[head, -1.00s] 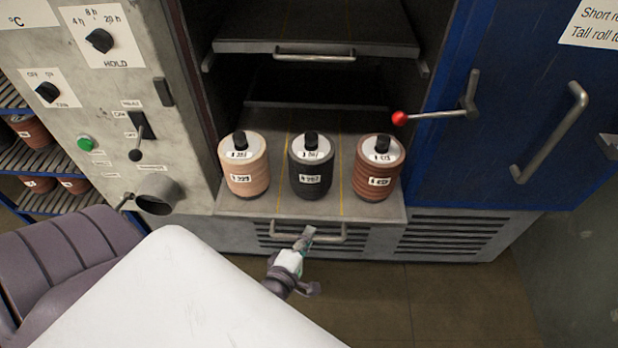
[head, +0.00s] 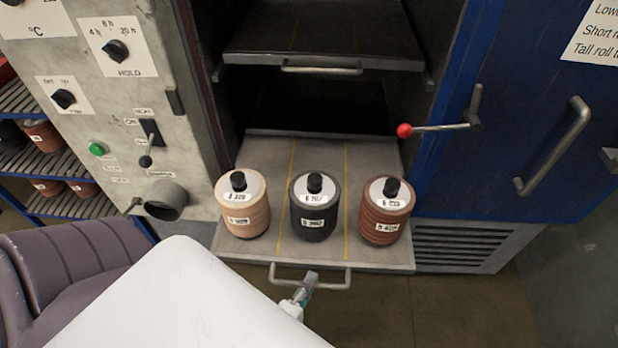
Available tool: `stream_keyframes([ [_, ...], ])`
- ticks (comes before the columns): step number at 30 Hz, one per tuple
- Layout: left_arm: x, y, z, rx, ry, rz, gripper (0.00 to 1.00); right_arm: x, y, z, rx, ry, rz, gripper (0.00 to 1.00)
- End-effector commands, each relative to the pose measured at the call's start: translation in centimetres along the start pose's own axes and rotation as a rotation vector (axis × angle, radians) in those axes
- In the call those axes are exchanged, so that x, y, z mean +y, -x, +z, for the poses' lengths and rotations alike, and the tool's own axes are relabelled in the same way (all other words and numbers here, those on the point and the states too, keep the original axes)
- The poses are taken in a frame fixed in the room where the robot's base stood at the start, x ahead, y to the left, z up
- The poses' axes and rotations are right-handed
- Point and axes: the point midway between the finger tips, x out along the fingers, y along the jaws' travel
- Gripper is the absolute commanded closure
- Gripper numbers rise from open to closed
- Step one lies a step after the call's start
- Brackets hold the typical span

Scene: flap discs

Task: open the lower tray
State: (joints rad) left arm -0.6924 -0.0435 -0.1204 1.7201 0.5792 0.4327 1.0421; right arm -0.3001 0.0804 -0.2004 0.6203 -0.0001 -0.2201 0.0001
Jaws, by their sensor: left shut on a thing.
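The lower tray (head: 262,165) is a grey metal sheet with yellow lines, pulled well out of the oven toward me. Its front handle (head: 338,284) is a metal bar. My left gripper (head: 308,279) is shut on this handle, left of the handle's right end; my white arm hides part of the lower left. On the tray stand three upright rolls of discs: a tan one (head: 243,212), a black one (head: 315,215) and a red-brown one (head: 385,219). My right gripper is not in view.
The upper tray (head: 320,45) with its own handle sits inside the oven above. The blue door (head: 530,110) stands open at right, with a red-knobbed lever (head: 440,127) beside the opening. A control panel (head: 110,130) is at left. Bare floor (head: 440,310) lies in front.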

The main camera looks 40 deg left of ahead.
Motion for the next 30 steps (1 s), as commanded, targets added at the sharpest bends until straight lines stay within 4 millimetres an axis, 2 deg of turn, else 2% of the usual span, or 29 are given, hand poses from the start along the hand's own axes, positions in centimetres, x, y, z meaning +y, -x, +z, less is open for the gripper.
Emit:
stream_keyframes([
  [1, -0.1, 0.0, 0.0, -0.001, 0.0, -0.003, 1.0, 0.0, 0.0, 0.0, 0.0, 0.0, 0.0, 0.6],
  [2, -0.1, 0.0, 0.0, -0.001, 0.0, -0.003, 0.85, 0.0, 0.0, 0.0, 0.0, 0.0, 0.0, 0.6],
  [3, -0.1, 0.0, 0.0, -0.001, 0.0, -0.002, 0.79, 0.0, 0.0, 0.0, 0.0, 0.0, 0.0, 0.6],
  [6, -0.1, 0.0, 0.0, -0.001, 0.0, -0.002, 0.62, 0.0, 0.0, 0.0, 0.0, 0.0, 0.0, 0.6],
  [7, -0.1, 0.0, 0.0, -0.001, 0.0, -0.002, 0.61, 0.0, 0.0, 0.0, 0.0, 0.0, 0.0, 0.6],
  [15, 0.0, 0.0, 0.0, -0.001, 0.0, -0.001, 0.61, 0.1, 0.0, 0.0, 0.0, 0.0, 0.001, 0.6],
  [19, -0.1, 0.9, 0.0, -0.001, -0.001, -0.003, 0.61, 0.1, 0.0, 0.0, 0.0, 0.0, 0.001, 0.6],
  [23, -0.1, 3.2, 0.0, -0.002, -0.001, -0.005, 0.61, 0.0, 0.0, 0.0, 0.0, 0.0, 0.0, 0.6],
  [30, -0.1, 8.4, 0.0, -0.003, -0.002, -0.005, 0.61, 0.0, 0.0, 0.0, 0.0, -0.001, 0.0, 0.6],
])
